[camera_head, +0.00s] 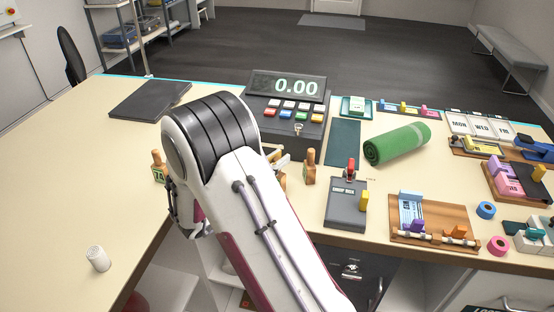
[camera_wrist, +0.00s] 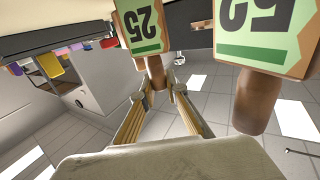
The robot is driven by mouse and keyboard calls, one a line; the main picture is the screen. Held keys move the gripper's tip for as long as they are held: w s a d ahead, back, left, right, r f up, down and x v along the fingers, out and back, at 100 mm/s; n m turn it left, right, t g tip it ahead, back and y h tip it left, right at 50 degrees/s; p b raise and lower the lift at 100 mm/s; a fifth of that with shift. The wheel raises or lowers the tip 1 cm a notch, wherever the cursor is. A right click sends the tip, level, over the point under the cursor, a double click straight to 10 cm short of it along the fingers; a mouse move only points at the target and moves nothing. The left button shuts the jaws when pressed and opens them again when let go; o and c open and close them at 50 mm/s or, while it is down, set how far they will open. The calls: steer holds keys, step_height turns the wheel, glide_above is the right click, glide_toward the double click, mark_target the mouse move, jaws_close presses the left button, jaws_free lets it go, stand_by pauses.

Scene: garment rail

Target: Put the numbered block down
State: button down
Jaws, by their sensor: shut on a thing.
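In the wrist view, which is upside down, a light wooden block (camera_wrist: 143,28) has a green face with a two-digit number and a brown round handle. My gripper (camera_wrist: 160,88) is shut on this handle. A second numbered block (camera_wrist: 262,35), with a thicker-looking handle, is nearer the camera at the right, apart from the fingers. Block bases are cut off, so I cannot tell whether the held one touches the counter. In the head view, one numbered block (camera_head: 158,168) stands left of my arm and another handled block (camera_head: 309,168) right of it. My arm hides most of my gripper there.
The scale (camera_head: 287,105) with a 0.00 display is behind my arm. A grey device (camera_head: 346,205) with a red lever, a green roll (camera_head: 397,144) and a wooden fixture (camera_head: 434,228) stand to the right. A white cylinder (camera_head: 97,258) is at the left; the counter (camera_head: 70,170) around it is largely clear.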

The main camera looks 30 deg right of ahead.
steer(key=shift+f, duration=0.1)
steer(key=c, duration=2)
jaws_free()
steer(key=shift+r, duration=0.2)
steer(key=shift+v, duration=6)
steer(key=shift+r, duration=0.1)
